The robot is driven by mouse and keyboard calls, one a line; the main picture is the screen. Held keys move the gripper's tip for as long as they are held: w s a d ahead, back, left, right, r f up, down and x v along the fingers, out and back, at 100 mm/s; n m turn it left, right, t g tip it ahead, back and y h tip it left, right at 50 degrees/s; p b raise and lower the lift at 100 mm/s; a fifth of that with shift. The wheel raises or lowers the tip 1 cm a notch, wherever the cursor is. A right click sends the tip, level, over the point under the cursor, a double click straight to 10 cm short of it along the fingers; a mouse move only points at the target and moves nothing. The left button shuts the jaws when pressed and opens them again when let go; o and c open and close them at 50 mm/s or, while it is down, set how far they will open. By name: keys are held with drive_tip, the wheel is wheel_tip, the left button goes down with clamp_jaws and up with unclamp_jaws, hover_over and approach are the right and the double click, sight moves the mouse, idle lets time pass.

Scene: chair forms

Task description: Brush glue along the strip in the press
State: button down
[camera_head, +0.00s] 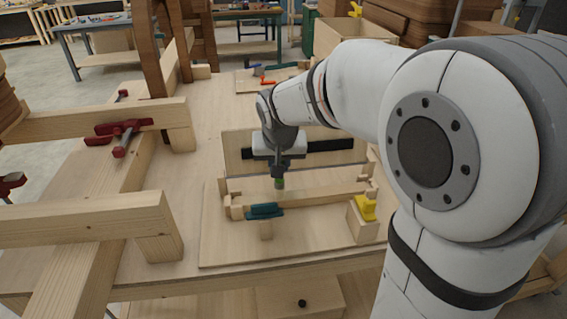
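My gripper (279,166) points down over the middle of the wooden press on the bench. A small green piece, seemingly part of a brush (279,183), shows at its fingertips; the fingers look shut on it, though it is small and partly hidden. A pale wooden strip (325,193) lies crosswise in the press, just below the green piece. I cannot tell whether they touch. A teal clamp (264,211) sits at the strip's front left. Glue on the strip cannot be made out.
A yellow piece (365,207) stands on a wooden block at the press's right. A black bar (325,146) lies behind. Wooden chair parts with red clamps (123,132) fill the left. An orange-handled tool (266,81) lies at the back. The board's front left (225,245) is clear.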

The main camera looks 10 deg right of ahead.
drive_tip(key=shift+a+b, duration=0.8)
drive_tip(key=shift+a, duration=4.3)
drive_tip(key=shift+d, duration=8.3)
drive_tip(key=shift+a+b, duration=0.4)
drive_tip(key=shift+a, duration=2.55)
drive_tip(key=shift+a+b, duration=0.35)
drive_tip(key=shift+a, duration=2.35)
